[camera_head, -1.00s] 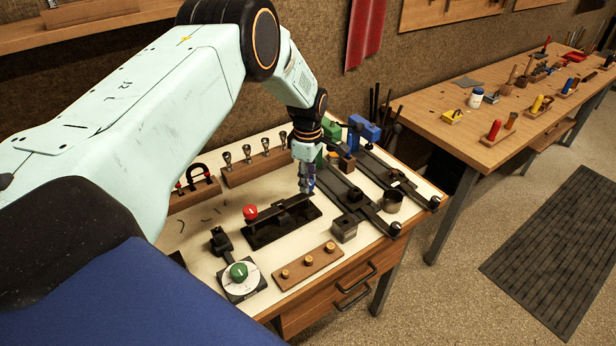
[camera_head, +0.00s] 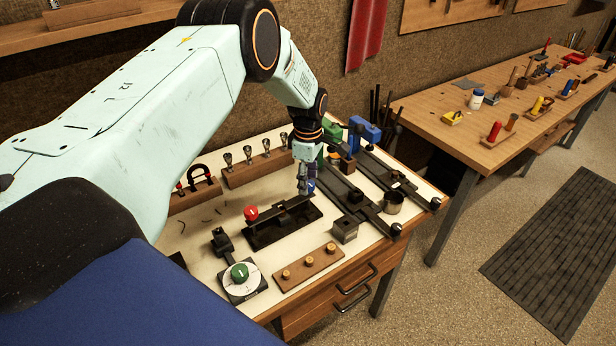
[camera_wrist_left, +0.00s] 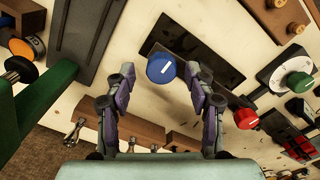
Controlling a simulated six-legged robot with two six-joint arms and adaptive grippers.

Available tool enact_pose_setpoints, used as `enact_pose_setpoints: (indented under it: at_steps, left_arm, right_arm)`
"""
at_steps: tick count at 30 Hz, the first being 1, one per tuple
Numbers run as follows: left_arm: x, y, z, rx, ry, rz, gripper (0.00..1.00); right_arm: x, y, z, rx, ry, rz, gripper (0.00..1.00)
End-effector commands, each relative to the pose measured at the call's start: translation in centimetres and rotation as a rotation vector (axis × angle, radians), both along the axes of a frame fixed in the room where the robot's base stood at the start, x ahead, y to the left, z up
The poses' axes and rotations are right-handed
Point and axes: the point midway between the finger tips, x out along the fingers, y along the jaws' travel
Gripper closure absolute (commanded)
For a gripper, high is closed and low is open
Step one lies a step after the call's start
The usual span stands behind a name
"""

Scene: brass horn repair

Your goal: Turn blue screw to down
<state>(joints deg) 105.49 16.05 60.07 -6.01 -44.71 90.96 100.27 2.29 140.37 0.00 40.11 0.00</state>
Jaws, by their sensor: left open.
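The blue screw (camera_wrist_left: 161,68) shows in the left wrist view as a round blue knob with a short white mark on its face, slanting slightly up to the right. It sits at one end of a black plate (camera_wrist_left: 208,56). My left gripper (camera_wrist_left: 162,82) is open, with one purple-grey finger on each side of the knob and a gap to each. In the head view my left gripper (camera_head: 305,188) points down over the far end of the black plate. It largely hides the blue screw there. My right gripper is not in view.
A red knob (camera_head: 251,212) stands at the plate's near end. A green knob (camera_head: 239,271) on a white dial is at the front. Dark rails (camera_head: 350,195) lie to the right, and a wooden block with small metal parts (camera_head: 253,165) stands behind.

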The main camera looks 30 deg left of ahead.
Motion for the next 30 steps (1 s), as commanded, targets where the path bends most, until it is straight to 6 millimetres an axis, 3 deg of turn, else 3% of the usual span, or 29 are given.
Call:
enact_pose_setpoints:
  at_steps: [7,21,30]
  left_arm:
    - [0.0,0.0,0.9,-0.001,0.001,-0.001,0.46]
    - [0.0,0.0,9.7,0.0,-0.001,-0.001,0.46]
    - [-0.1,0.0,11.9,0.0,0.001,0.0,0.46]
  right_arm:
    - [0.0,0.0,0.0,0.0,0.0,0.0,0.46]
    - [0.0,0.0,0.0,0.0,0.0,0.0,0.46]
    - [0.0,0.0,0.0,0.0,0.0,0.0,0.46]
